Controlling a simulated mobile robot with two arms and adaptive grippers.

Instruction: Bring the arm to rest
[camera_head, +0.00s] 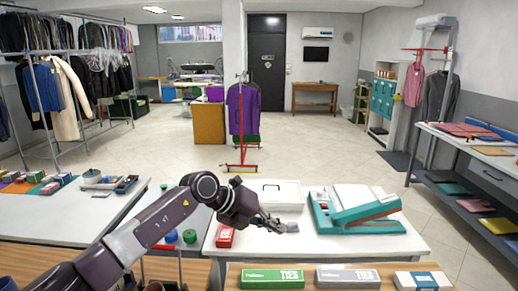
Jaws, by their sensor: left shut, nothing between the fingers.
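My left arm comes in from the lower left and reaches over the white-topped tables. My left gripper (288,227) is at its end, shut and empty, above the white table (405,243) in the middle. It is in front of a white box (283,190) and to the left of a teal and white device (355,211). I cannot tell its exact height above the table. My right gripper is not in view.
A red box (225,236) stands just left of the gripper. Another white table (60,215) is at left. Open tiled floor (315,150) lies beyond.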

